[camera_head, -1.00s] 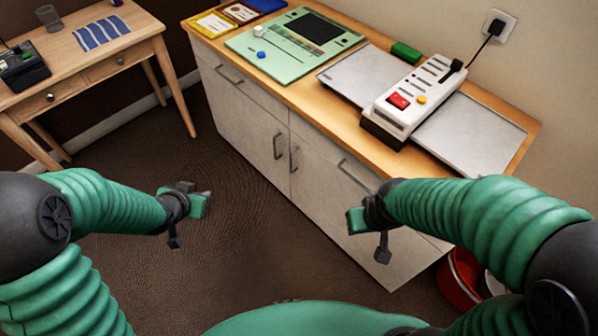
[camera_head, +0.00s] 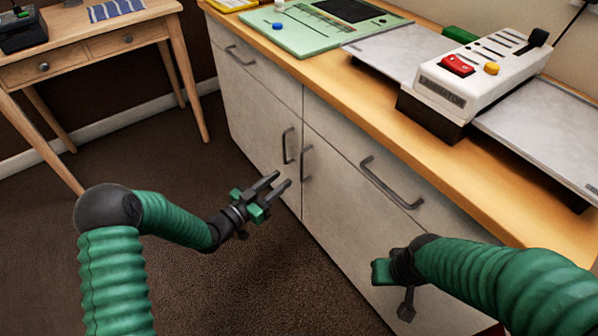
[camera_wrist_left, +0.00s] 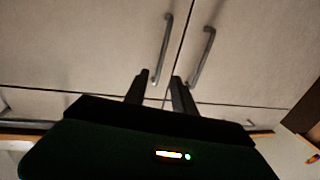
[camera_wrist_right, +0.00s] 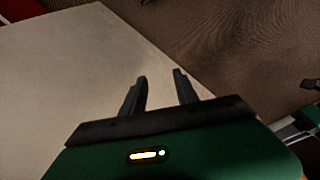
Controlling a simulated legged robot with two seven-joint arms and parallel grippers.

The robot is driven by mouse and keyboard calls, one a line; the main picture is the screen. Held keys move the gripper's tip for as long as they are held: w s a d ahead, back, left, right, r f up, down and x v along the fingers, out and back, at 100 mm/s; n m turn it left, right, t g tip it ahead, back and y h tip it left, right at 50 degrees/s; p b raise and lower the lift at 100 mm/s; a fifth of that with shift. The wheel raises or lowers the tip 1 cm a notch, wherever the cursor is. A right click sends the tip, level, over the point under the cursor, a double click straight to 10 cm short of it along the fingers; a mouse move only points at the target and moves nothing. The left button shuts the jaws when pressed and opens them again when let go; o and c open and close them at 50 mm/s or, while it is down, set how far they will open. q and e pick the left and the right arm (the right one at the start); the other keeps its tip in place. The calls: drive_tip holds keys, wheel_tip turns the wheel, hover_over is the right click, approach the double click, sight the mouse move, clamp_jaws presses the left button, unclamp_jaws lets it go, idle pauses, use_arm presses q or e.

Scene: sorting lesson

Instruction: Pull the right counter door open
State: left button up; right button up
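The right counter door (camera_head: 345,215) is closed, with a dark vertical bar handle (camera_head: 305,162) near its left edge. My left gripper (camera_head: 281,181) is open and empty, in front of the doors just below and left of this handle. The left wrist view is upside down; there the right door's handle (camera_wrist_left: 165,45) is the left one of two, its near end showing between the open fingertips (camera_wrist_left: 160,77). No contact shows. My right gripper (camera_head: 393,285) is before the right door's lower part. Its fingers (camera_wrist_right: 160,76) are open and empty in the right wrist view.
The left door's handle (camera_head: 287,146) is close beside the right one. A drawer handle (camera_head: 390,183) juts out above the right door. A laminator (camera_head: 480,78) and a green board (camera_head: 325,35) stand on the countertop. A wooden desk (camera_head: 90,48) stands left; carpet between is clear.

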use_arm(q)
drive_tip(key=b+x, duration=0.3)
drive_tip(key=x, duration=0.5)
drive_tip(key=shift+w+d, duration=0.2)
clamp_jaws()
idle(0.9)
